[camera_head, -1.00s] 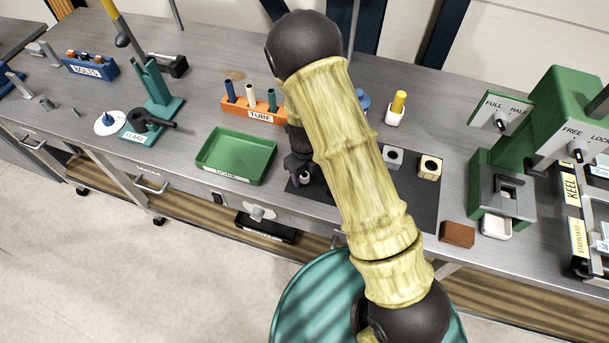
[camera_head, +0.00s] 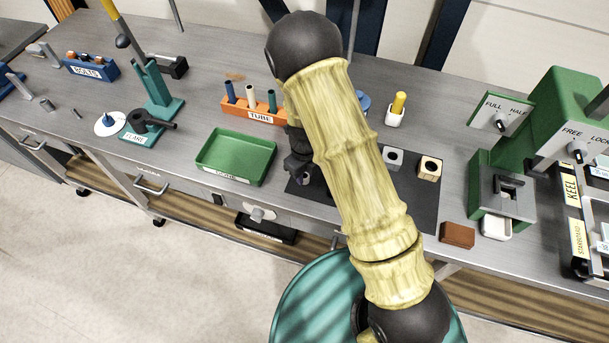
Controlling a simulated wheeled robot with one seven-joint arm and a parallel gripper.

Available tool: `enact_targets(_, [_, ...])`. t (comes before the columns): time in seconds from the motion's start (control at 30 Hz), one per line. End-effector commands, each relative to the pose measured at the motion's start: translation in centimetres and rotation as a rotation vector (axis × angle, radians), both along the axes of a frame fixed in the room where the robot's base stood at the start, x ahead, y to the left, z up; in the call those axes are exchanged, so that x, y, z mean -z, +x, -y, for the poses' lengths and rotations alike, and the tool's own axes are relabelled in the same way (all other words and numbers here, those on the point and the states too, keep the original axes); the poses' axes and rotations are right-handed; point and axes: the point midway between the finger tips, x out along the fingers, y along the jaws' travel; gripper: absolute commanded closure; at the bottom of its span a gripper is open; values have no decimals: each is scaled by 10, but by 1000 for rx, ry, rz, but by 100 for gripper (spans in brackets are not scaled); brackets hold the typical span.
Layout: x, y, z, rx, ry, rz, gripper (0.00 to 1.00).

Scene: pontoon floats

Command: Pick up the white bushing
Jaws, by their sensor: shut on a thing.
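My gripper (camera_head: 301,172) is low over the left part of the dark mat (camera_head: 410,204), partly hidden by my own arm. It is shut on a small pale piece (camera_head: 304,179) that looks like the white bushing. Only a little of that piece shows, and I cannot tell whether it touches the mat. A grey-white block with a dark hole (camera_head: 393,157) and a tan block with a dark hole (camera_head: 430,168) stand on the mat to the right of my arm.
A green tray (camera_head: 236,158) lies left of the mat. Behind it is an orange tube rack (camera_head: 262,115). A white cup with a yellow piece (camera_head: 396,111) stands behind the mat. A green machine (camera_head: 507,190) and a brown block (camera_head: 457,234) are at the right.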

Motion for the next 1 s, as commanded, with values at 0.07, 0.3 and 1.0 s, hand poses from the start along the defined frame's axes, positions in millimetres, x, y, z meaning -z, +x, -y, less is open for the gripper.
enact_targets(0.07, [-2, 0, 0, 0, 0, 1, 96])
enact_targets(0.3, [-30, 0, -1, -2, 1, 4, 96])
enact_targets(1.0, [-100, 0, 0, 0, 0, 0, 96])
